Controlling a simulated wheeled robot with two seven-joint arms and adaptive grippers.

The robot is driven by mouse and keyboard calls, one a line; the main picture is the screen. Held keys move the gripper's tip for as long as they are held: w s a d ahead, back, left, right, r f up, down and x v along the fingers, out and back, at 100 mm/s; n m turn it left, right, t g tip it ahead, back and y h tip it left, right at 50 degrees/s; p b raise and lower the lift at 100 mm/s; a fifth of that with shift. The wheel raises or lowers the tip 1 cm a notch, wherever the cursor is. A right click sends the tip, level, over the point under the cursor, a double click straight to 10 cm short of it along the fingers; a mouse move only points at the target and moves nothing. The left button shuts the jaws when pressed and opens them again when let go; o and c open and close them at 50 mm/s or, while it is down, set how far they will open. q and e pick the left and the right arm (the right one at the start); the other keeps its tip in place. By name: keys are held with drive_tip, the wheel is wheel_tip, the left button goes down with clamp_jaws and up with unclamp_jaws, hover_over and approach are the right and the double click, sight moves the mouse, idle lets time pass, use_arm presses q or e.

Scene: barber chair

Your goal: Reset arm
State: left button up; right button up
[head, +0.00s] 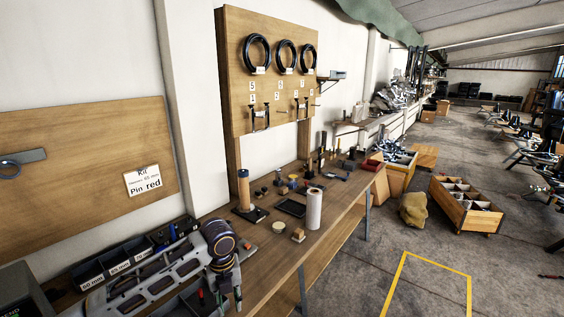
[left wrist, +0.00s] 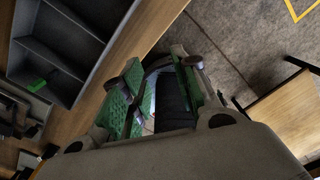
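My left arm (head: 150,285) reaches in from the bottom left of the head view, over the near end of the wooden workbench (head: 262,262). Its gripper (head: 228,297) hangs downward near the bench's front edge. In the left wrist view the gripper's green-padded fingers (left wrist: 158,100) stand apart, with a dark gap and no clearly held object between them. My right arm and gripper are not in view.
Labelled dark bins (head: 88,274) line the wall beside my left arm. A white roll (head: 314,208), an orange-brown cylinder (head: 244,190) and a dark tray (head: 291,207) stand farther along the bench. A divided wooden crate (head: 462,212) is on the floor; the yellow-marked floor is clear.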

use_arm(q)
drive_tip(key=s+d+f+n+t+h, duration=0.25)
drive_tip(key=s+d+f+n, duration=0.35)
drive_tip(key=s+d+n, duration=0.45)
drive_tip(key=s+a+f+n+t+y, duration=0.1)
drive_tip(key=s+a+f+n, duration=0.1)
drive_tip(key=s+a+n, duration=0.55)
drive_tip(key=s+a+f+n+y, duration=0.1)
drive_tip(key=s+a+f+n, duration=0.15)
drive_tip(key=a+n, duration=0.9)
wheel_tip(320, 180, down, 33)
drive_tip(key=s+g, duration=0.1)
drive_tip(key=s, duration=0.2)
drive_tip(key=s+a+f, duration=0.2)
drive_tip(key=s+f, duration=0.7)
drive_tip(key=s, duration=0.1)
drive_tip(key=s+a+f+g, duration=0.1)
drive_tip(key=s+a+f, duration=0.2)
drive_tip(key=s+f, duration=0.7)
drive_tip(key=shift+s+f+y, duration=0.3)
drive_tip(key=shift+s+y, duration=0.05)
drive_tip(key=shift+s, duration=0.35)
